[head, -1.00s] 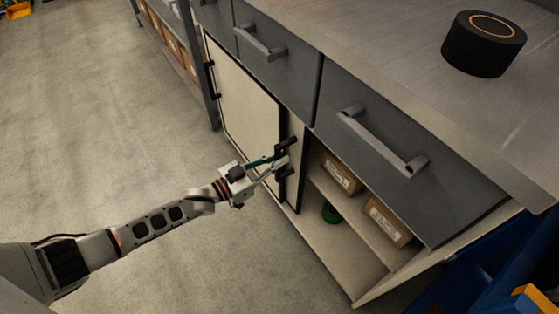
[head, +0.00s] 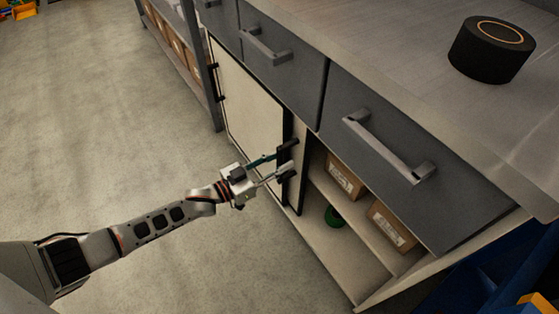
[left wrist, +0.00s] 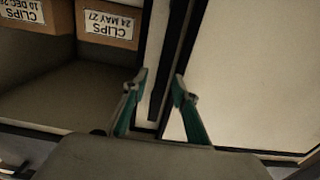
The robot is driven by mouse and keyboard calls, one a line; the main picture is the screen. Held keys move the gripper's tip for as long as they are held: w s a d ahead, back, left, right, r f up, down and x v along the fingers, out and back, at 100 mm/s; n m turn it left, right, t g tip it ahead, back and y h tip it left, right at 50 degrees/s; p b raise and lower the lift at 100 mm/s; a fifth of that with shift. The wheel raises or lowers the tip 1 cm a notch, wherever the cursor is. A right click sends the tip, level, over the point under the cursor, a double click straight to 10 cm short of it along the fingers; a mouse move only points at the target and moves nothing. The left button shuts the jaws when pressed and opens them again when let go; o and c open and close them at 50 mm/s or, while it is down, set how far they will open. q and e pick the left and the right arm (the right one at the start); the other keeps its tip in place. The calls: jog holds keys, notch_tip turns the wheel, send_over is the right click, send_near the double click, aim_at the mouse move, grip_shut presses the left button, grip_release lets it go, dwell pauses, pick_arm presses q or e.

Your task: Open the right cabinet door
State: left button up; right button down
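The cabinet's right compartment stands open and shows its inside shelf (head: 350,207). To its left is a cream door panel (head: 248,100) with a black frame. A narrow pale strip and a dark upright edge (left wrist: 172,65) lie between the panel and the opening. My left gripper (head: 286,162) is at this dark edge, its fingers apart. In the left wrist view, the fingertips (left wrist: 161,88) stand on either side of the lower end of the dark edge; I cannot tell whether they touch it. My right gripper is not in view.
Cardboard boxes (head: 391,224) and a green roll (head: 333,216) are inside the compartment. Grey drawers with bar handles (head: 385,145) are above. A black round object (head: 490,52) is on the worktop (head: 420,40). The floor (head: 90,130) left of the cabinet is clear.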

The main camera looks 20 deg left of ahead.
pick_arm(q)
jog(key=v, duration=1.2)
